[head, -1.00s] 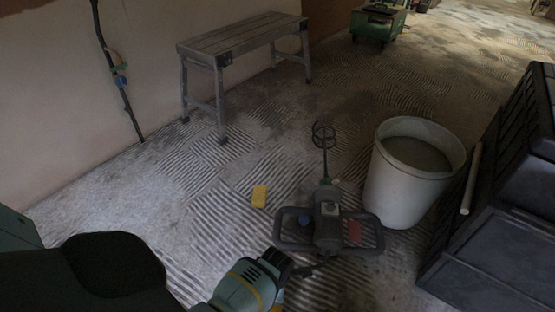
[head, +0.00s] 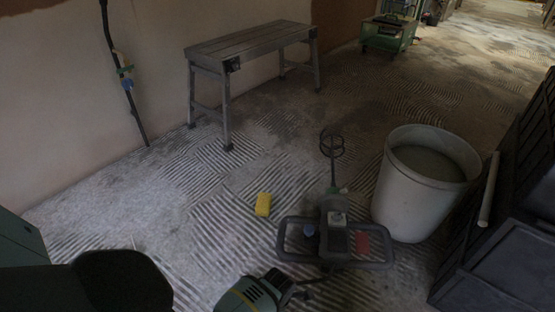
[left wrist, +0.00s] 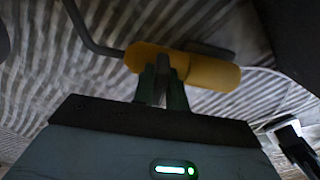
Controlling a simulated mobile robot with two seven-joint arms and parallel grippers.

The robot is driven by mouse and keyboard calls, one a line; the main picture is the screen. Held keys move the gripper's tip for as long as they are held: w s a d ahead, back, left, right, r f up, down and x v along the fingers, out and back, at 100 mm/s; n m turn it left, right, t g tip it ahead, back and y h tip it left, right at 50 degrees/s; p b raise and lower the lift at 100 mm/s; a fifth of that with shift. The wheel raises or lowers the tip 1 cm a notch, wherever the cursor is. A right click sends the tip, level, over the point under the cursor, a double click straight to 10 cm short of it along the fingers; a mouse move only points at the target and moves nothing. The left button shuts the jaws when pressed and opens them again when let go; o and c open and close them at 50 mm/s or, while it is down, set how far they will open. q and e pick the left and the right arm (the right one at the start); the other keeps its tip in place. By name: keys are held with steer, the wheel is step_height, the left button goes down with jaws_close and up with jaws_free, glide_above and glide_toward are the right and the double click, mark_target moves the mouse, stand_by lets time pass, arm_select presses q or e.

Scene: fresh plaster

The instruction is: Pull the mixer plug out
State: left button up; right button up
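The grey mixer (head: 335,238) lies on the floor in the head view, its black frame handle towards me and its whisk pointing away. My left arm comes in at the bottom edge, and its fingers are mostly cut off there. In the left wrist view, the two dark green fingers of my left gripper (left wrist: 161,88) reach to a yellow rounded connector (left wrist: 212,72). A grey piece shows at the fingertips; I cannot tell whether they grip it. A grey cable (left wrist: 88,38) runs to the connector's left end. The plug itself is not clearly visible. My right gripper is out of view.
A bucket (head: 424,178) stands right of the mixer, beside dark crates (head: 490,245). A grey work bench (head: 250,45) stands by the wall. A black-and-white object (left wrist: 288,134) shows at lower right; the ridged floor between is clear.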

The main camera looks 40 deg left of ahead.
arm_select(q)
jaws_close()
steer(key=shift+w+a, duration=0.1)
steer(key=w+a+b, duration=0.2)
steer(key=w, duration=0.1)
steer(key=shift+a+f, duration=0.1)
steer(key=shift+f, duration=0.05)
steer(key=shift+w+a+r, duration=0.2)
steer(key=shift+w+a, duration=0.1)
steer(key=shift+w, duration=0.15)
steer(key=o, duration=0.7)
jaws_free()
steer(key=shift+r+p, duration=2.55)
steer(key=shift+r, duration=1.35)
